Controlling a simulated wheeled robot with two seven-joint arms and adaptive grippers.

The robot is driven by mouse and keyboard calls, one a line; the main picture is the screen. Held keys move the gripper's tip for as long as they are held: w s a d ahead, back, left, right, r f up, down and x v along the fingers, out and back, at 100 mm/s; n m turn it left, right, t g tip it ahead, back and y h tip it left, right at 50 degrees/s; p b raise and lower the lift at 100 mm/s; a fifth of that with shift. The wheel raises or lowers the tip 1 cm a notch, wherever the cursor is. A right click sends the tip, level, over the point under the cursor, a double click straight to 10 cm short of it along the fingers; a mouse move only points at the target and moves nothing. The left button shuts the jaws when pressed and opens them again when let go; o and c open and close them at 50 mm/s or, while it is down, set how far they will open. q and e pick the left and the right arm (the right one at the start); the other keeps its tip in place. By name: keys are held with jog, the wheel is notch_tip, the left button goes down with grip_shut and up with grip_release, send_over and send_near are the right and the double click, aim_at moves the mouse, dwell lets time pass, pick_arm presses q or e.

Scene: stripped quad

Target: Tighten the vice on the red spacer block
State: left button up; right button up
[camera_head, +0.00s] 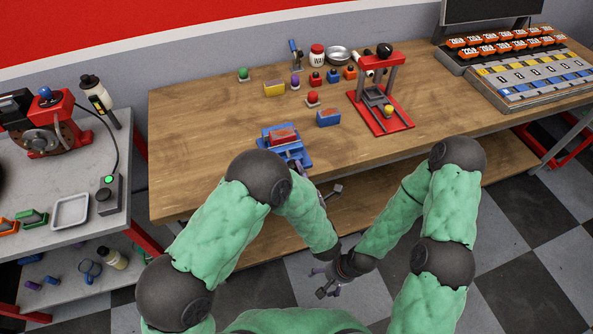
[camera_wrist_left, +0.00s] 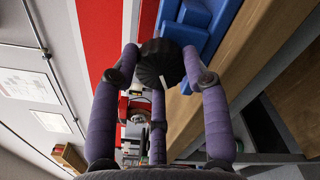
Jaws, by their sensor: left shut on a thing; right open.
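The blue vice (camera_head: 291,152) stands near the front edge of the wooden bench. The red spacer block (camera_head: 283,134) sits between its jaws; whether both jaws touch it I cannot tell. My left gripper (camera_head: 322,190) is at the front of the vice, partly hidden by my own arm. In the left wrist view its purple fingers (camera_wrist_left: 160,75) close around a ribbed black knob (camera_wrist_left: 162,60), with the blue vice body (camera_wrist_left: 197,25) just beyond. My right gripper (camera_head: 325,283) is open and empty, low in front of the bench.
A blue block (camera_head: 328,118) lies right of the vice, and a red press (camera_head: 381,105) stands farther right. Several small parts and jars line the back. The bench front (camera_head: 400,150) is bare. A grey side table (camera_head: 95,160) stands at the left.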

pick_arm(q)
jog(key=m+p, duration=0.2)
jog(key=m, duration=0.2)
jog(key=shift+r+m, duration=0.1)
jog(key=shift+m, duration=0.3)
dwell(0.4)
jog(key=o, duration=1.2)
jog(key=shift+w+d, duration=0.1)
jog(key=shift+c, duration=0.2)
jog(key=v, duration=1.2)
